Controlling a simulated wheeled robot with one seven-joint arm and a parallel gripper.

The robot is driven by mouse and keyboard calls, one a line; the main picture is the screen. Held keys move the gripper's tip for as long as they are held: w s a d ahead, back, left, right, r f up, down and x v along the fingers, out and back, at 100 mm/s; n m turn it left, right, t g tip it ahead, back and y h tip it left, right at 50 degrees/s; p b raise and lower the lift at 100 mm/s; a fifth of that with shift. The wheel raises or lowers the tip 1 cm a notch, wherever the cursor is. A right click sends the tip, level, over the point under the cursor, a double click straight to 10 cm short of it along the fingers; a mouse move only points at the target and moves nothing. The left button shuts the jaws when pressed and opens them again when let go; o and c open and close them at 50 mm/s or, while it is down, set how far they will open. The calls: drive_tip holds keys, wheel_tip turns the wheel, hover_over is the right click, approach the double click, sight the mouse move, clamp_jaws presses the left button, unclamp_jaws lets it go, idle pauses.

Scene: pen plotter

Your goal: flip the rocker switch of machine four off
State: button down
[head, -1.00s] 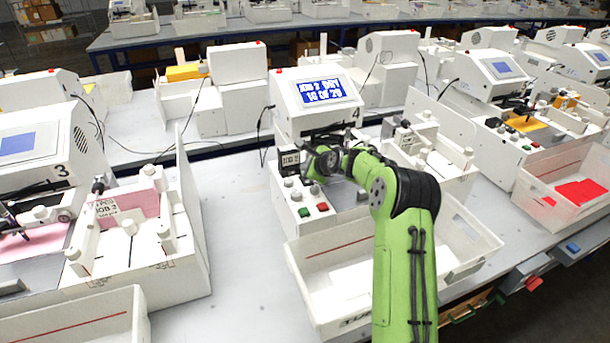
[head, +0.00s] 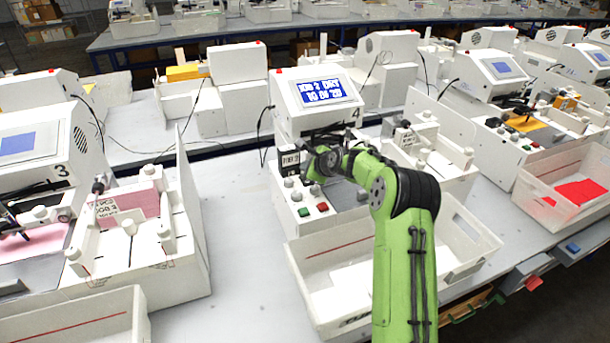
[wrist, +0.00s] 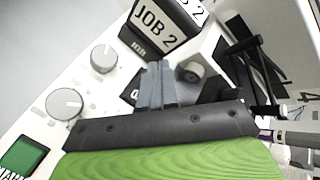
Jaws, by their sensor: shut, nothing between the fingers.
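Machine four (head: 292,123) is white, with a lit blue screen (head: 322,91) reading "JOB 2" and a "4" at its lower right corner. Its front panel has grey knobs, a green button (head: 304,212) and a red button (head: 322,207). My gripper (wrist: 157,66) is shut and empty, its grey fingertips low over the panel beside the black "JOB 2" block (wrist: 155,28). In the head view my gripper is largely hidden by my wrist. I cannot make out the rocker switch; a dark piece with a white mark (wrist: 134,97) shows just left of the fingers.
Two grey knobs, one here (wrist: 64,103), and the green button (wrist: 22,155) lie left of my fingers in the wrist view. A white bin (head: 335,250) stands in front of machine four. Machine three (head: 50,160) is to the left, with bare table (head: 245,240) between.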

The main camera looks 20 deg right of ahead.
drive_tip(key=shift+f, duration=0.1)
drive_tip(key=shift+f, duration=0.3)
drive_tip(key=shift+w+f+b, duration=0.1)
drive_tip(key=shift+f+b, duration=0.3)
idle(0.4)
drive_tip(key=shift+r, duration=0.1)
drive_tip(key=shift+r+p, duration=0.6)
drive_tip(key=shift+r, duration=0.2)
drive_tip(key=r+p, duration=0.1)
drive_tip(key=r, duration=0.1)
drive_tip(key=s+r+p, duration=0.1)
drive_tip(key=r+p, duration=0.1)
drive_tip(key=r, duration=0.1)
drive_tip(key=shift+f, duration=0.1)
